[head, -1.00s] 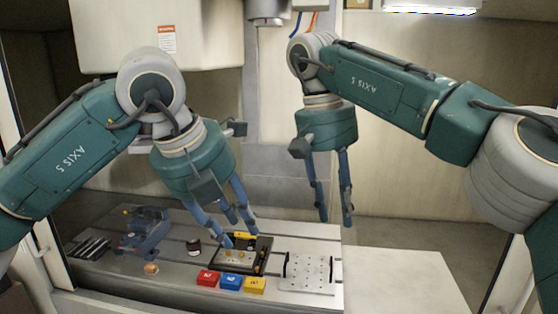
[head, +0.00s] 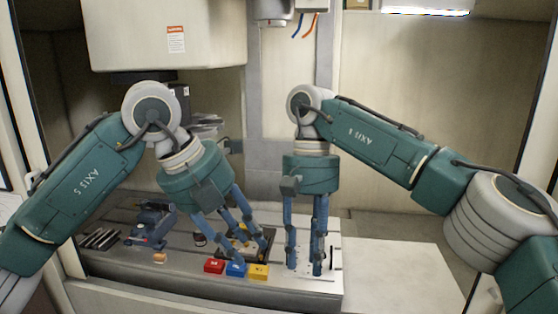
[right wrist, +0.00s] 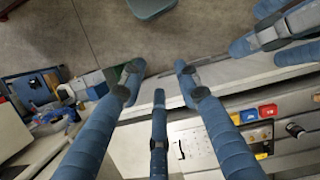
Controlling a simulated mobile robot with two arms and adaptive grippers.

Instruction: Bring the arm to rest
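My left gripper (head: 238,236) points down over the dark mould base (head: 268,240), hiding part of it. Its fingers look spread, with nothing seen between them. They also show at the upper right of the right wrist view (right wrist: 270,40). My right gripper (head: 304,270) hangs upright in front of the pale perforated plate (head: 328,277) and hides much of it. In the right wrist view its three fingers (right wrist: 158,88) stand apart and empty. The plate (right wrist: 190,152) shows below them. Contact between fingertips and plate cannot be told.
Red (head: 214,266), blue (head: 236,269) and yellow (head: 258,271) blocks line the table's front edge. A blue vise-like device (head: 152,222), a small orange-topped block (head: 160,257) and dark rods (head: 98,238) are at left. A bare pale surface (head: 395,270) lies at right.

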